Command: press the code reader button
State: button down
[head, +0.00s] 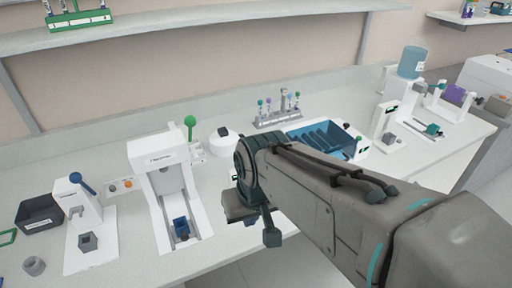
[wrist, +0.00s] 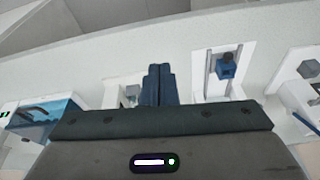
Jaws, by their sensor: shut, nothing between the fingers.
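No device carries a label I can read as the code reader. A tall white arch-shaped unit (head: 156,160) with small dark lettering stands on the bench, a blue block (head: 181,228) on its rail; that block also shows in the wrist view (wrist: 227,66). A small panel (head: 121,187) with an orange and a grey button sits left of it. I cannot tell whether either belongs to the reader. My gripper (head: 271,238) is at the bench's front edge, right of the arch unit. Its dark fingers (wrist: 158,86) are together and empty. My arm hides part of the bench.
A white stand with a blue lever (head: 82,184) and a dark bin (head: 40,213) are at left. A green-knobbed device (head: 190,124), a tube rack (head: 278,115) and a blue tray (head: 338,133) stand behind. The bench between the arch unit and my gripper looks clear.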

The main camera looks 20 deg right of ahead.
jog(key=w+d+r+n+t+y+p, duration=0.2)
jog(key=w+d+r+n+p, duration=0.2)
jog(key=n, duration=1.3)
jog(key=w+d+r+n+t+y+p, duration=0.2)
jog(key=w+d+r+n+y+p, duration=0.1)
jog(key=w+d+n, duration=0.7)
jog(key=w+r+n, duration=0.1)
jog(key=w+n, duration=0.3)
jog(key=n, duration=0.4)
jog(key=shift+d+p, duration=0.35)
notch_tip(320, 180, down, 7)
jog(key=b, duration=0.7)
jog(key=shift+r+b, duration=0.15)
jog(key=shift+b, duration=0.25)
jog(key=shift+f+b, duration=0.4)
jog(key=shift+f, duration=0.55)
jog(key=shift+f, duration=0.15)
